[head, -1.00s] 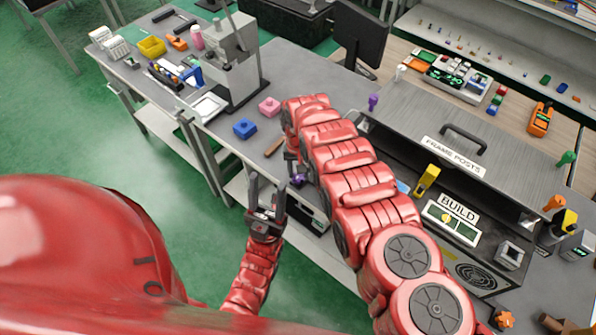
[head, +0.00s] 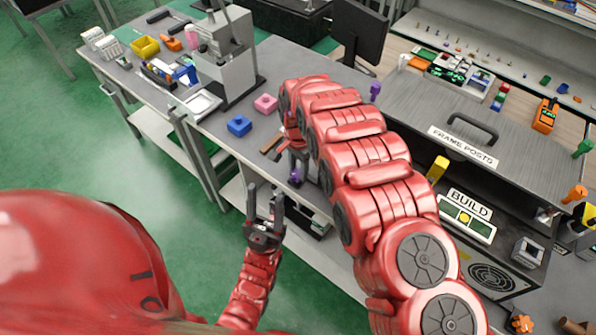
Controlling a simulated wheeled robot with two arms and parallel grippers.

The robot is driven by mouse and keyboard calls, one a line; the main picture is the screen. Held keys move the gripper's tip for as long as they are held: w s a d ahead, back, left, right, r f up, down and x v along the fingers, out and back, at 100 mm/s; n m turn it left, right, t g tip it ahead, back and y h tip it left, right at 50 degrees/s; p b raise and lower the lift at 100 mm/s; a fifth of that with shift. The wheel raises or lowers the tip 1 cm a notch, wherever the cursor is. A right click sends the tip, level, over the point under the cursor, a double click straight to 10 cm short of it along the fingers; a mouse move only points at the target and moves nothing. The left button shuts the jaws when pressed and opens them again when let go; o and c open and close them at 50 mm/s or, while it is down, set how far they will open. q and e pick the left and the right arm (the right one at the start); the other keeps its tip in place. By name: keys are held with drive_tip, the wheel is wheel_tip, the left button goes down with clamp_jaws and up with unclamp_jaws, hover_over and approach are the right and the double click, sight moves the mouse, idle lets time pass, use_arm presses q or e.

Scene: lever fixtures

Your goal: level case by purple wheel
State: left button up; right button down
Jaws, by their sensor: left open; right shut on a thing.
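The grey case (head: 430,122) carries a FRAME POSTS plate and a black handle, with a BUILD panel (head: 467,217) in front. My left gripper (head: 265,205) points up, open and empty, in front of the bench edge.
A purple knob (head: 375,91), a yellow lever (head: 437,168) and a green knob (head: 583,148) stand around the case. A grey machine (head: 228,60) stands further back.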

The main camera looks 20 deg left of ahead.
sight(299, 172)
drive_tip(key=shift+m+b, duration=0.3)
drive_tip(key=shift+m, duration=0.2)
drive_tip(key=shift+c, duration=2.2)
unclamp_jaws()
drive_tip(key=shift+r, duration=0.15)
drive_tip(key=shift+r, duration=0.25)
wheel_tip(299, 172, up, 2)
drive_tip(key=shift+b, duration=0.6)
wheel_tip(299, 172, up, 15)
drive_tip(key=p, duration=1.4)
drive_tip(key=shift+f, duration=0.15)
